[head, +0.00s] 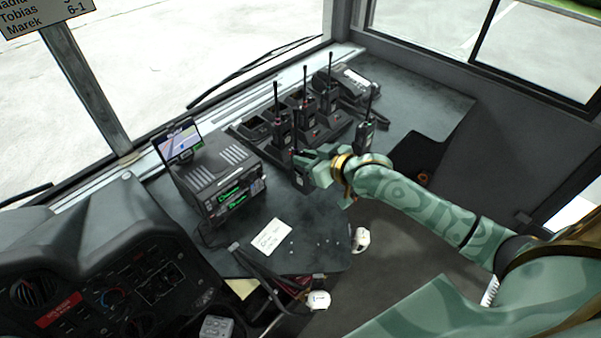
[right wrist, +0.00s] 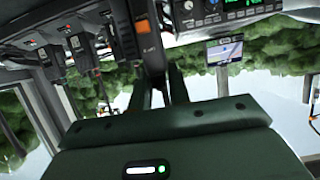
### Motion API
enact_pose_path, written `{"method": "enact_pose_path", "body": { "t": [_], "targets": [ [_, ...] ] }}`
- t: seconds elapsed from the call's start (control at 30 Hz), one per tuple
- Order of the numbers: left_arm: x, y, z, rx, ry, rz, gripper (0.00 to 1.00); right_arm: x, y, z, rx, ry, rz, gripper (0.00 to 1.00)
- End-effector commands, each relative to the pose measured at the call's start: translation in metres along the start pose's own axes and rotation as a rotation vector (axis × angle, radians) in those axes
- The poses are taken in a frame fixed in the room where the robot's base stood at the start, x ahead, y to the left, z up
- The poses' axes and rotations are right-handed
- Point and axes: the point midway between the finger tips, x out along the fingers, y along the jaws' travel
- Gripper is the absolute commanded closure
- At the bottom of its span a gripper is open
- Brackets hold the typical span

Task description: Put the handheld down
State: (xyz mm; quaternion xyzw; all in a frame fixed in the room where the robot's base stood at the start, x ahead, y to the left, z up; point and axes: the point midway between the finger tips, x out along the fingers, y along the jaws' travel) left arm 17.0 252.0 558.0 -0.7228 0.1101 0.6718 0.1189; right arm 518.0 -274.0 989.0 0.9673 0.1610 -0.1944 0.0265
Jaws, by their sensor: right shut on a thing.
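My right gripper (head: 309,168) is shut on a dark handheld radio (head: 301,180) with a short antenna, over the dark desk (head: 330,225). In the right wrist view the held handheld (right wrist: 149,45) shows between the fingers (right wrist: 160,88), with an orange patch on it. It is roughly upright, and I cannot tell whether its base touches the desk. Just behind it is a charger rack (head: 256,130) with several handhelds (head: 282,128) standing in it, antennas up. Another handheld (head: 366,133) stands at the right, behind my arm. My left gripper is not in view.
A radio console (head: 220,185) with green displays and a small screen (head: 178,143) stands left of the gripper. A white note (head: 270,236) lies in front. A desk phone (head: 350,82) sits at the back. Bare desk lies between note and gripper.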

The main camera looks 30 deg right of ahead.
Motion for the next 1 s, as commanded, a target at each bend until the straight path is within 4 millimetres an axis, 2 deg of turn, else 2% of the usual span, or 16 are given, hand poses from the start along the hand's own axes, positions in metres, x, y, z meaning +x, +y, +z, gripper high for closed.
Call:
{"method": "enact_pose_path", "body": {
  "t": [0.27, 0.43, 0.77, 0.8, 0.83, 0.87, 1.0],
  "targets": [
    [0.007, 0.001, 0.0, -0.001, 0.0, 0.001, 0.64, 0.016, -0.011, 0.013, 0.002, 0.003, 0.0, 1.0],
    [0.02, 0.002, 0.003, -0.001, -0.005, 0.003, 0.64, 0.028, -0.011, 0.04, 0.001, 0.001, 0.001, 1.0],
    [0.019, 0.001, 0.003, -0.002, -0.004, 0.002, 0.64, 0.028, -0.011, 0.042, -0.001, 0.003, 0.001, 1.0],
    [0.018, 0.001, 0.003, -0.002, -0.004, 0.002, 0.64, 0.028, -0.011, 0.042, -0.001, 0.0, 0.001, 0.71],
    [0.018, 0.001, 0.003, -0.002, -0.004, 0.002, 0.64, 0.028, -0.011, 0.042, -0.001, 0.0, 0.001, 0.62],
    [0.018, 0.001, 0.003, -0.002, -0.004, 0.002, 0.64, 0.028, -0.011, 0.042, -0.001, 0.0, 0.001, 0.59],
    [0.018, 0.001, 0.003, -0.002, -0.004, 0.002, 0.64, 0.028, -0.011, 0.042, -0.001, 0.0, 0.001, 0.59]
  ]
}}
